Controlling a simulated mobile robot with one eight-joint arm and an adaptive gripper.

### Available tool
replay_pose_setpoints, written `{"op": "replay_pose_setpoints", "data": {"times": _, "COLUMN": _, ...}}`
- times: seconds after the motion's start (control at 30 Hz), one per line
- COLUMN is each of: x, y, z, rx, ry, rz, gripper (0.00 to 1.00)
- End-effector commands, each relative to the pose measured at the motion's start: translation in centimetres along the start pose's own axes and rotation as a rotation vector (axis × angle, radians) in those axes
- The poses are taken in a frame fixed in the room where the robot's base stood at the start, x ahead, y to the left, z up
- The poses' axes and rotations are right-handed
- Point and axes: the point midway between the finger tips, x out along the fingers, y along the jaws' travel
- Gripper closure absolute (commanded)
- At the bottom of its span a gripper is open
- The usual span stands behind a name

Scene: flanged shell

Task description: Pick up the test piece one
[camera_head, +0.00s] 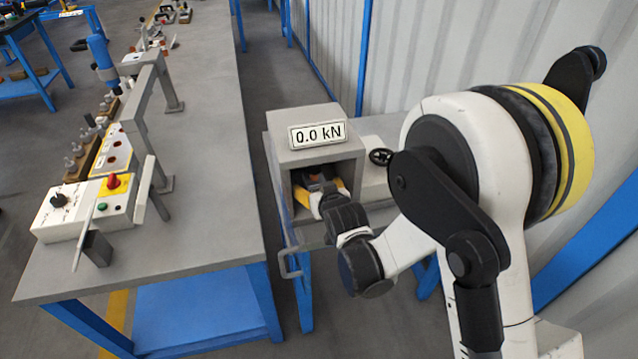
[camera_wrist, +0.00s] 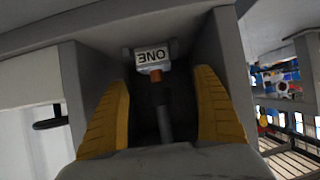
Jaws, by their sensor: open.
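The test piece one (camera_wrist: 156,75) shows in the wrist view inside a grey box-like chamber. It has a dark cylindrical stem, an orange-brown band and a white label reading "ONE", upside down in this view. My gripper (camera_wrist: 160,100) is open, with its yellow fingers on either side of the test piece and apart from it. In the head view my gripper (camera_head: 322,192) reaches into the front opening of the grey machine (camera_head: 297,130) with the "0.0 kN" display. The test piece cannot be made out clearly there.
The chamber's walls stand close on both sides of my fingers. A handwheel (camera_head: 381,157) is on the machine's right, and a bar handle (camera_head: 290,264) is below its front. A long grey bench (camera_head: 215,170) with a control box (camera_head: 85,208) stands to the left.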

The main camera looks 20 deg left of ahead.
Motion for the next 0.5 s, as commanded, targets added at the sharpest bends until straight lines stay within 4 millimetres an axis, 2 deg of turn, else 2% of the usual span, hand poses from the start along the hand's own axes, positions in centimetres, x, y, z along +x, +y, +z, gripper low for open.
{"op": "replay_pose_setpoints", "data": {"times": 0.1, "x": 2.2, "y": 0.1, "z": 0.2, "rx": 0.001, "ry": 0.000, "rz": 0.001, "gripper": 0.21}}
{"op": "replay_pose_setpoints", "data": {"times": 0.27, "x": 3.9, "y": 0.3, "z": 0.2, "rx": 0.001, "ry": -0.001, "rz": 0.001, "gripper": 0.21}}
{"op": "replay_pose_setpoints", "data": {"times": 0.5, "x": 7.5, "y": 0.8, "z": 0.0, "rx": 0.000, "ry": -0.001, "rz": 0.000, "gripper": 0.21}}
